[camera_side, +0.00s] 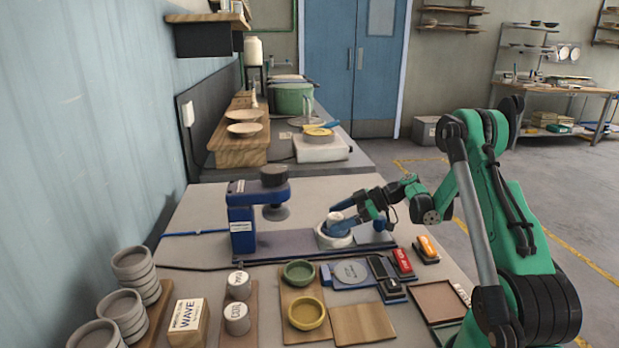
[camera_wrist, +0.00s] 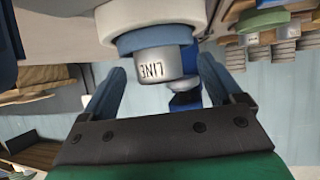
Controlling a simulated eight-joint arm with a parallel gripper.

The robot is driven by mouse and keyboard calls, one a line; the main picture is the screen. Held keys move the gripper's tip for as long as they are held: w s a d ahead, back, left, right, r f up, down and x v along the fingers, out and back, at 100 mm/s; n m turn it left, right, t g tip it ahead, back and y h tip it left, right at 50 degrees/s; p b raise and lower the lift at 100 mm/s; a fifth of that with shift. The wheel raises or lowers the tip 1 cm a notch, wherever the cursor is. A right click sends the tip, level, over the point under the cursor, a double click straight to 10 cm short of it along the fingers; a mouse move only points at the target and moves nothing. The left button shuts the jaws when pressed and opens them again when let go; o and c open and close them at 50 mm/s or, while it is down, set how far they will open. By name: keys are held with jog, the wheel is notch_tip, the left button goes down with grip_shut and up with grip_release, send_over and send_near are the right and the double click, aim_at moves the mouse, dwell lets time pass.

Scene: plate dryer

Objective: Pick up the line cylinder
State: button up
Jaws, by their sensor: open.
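The line cylinder (camera_wrist: 165,68) is a short pale grey piece with the word LINE on its side, seen inverted in the wrist view. A blue ring and a white round base (camera_wrist: 150,18) lie beyond it. In the side view the cylinder (camera_side: 335,217) sits on the white round holder (camera_side: 334,241) on the bench. My gripper (camera_wrist: 160,66) is open, with one blue finger on either side of the cylinder and visible gaps between. In the side view my gripper (camera_side: 350,222) is at the holder and partly covers it.
A blue press-like stand (camera_side: 242,220) with a dark head is left of the holder. In front are green and yellow bowls (camera_side: 308,313), two labelled cylinders (camera_side: 237,318), a WAVE box (camera_side: 187,322) and red and orange blocks (camera_side: 402,261). Stacked cups stand at the front left.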

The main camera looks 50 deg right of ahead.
grip_shut()
jog(key=shift+r, duration=0.1)
